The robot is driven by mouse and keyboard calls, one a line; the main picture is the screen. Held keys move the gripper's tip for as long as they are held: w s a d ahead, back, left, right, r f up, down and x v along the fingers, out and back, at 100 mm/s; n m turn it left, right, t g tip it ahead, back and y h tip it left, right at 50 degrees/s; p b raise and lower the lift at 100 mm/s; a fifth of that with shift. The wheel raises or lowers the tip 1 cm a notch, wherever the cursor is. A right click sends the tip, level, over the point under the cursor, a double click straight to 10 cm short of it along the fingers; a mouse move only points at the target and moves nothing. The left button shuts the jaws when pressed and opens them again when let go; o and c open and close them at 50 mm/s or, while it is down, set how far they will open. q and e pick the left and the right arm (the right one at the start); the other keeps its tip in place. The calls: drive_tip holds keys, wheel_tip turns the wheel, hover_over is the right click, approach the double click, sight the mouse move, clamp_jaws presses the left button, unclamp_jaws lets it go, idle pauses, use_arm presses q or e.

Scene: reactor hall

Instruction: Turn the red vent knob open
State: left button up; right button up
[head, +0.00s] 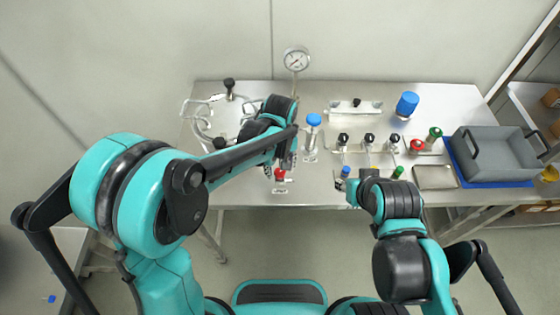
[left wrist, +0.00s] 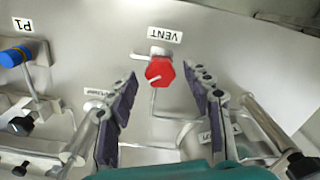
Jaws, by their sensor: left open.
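The red vent knob (head: 280,174) sits near the front edge of the steel bench, beside a small label. In the left wrist view the six-sided red knob (left wrist: 159,72) shows under a VENT label (left wrist: 165,35), with a pale mark on its face. My left gripper (head: 281,164) is open close to the knob. In the left wrist view its dark finger pads stand on either side of the knob, with visible gaps. My right gripper (head: 343,185) is near the bench's front edge, right of the knob; its jaws are too small to read.
A blue-topped valve (head: 313,120) stands just right of my left gripper. Several black-knobbed valves (head: 369,139), a red knob (head: 417,146) and a green one (head: 435,133) stand further right. A grey bin (head: 485,132) is at the right end. A gauge (head: 296,60) rises behind.

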sight(280, 172)
use_arm(q)
wheel_tip(280, 172, up, 12)
drive_tip(key=shift+f, duration=0.25)
idle(0.5)
drive_tip(key=s+a+f+m+t+b, duration=0.2)
drive_tip(key=s+a, duration=0.4)
drive_tip(key=a, duration=0.3)
drive_tip(key=s+a+f+m+t+b, duration=0.2)
drive_tip(key=s+a+t, duration=0.3)
drive_tip(key=a, duration=0.4)
drive_tip(key=shift+s+f+b, duration=0.4)
drive_tip(key=shift+f+b, duration=0.25)
drive_tip(key=shift+f, duration=0.15)
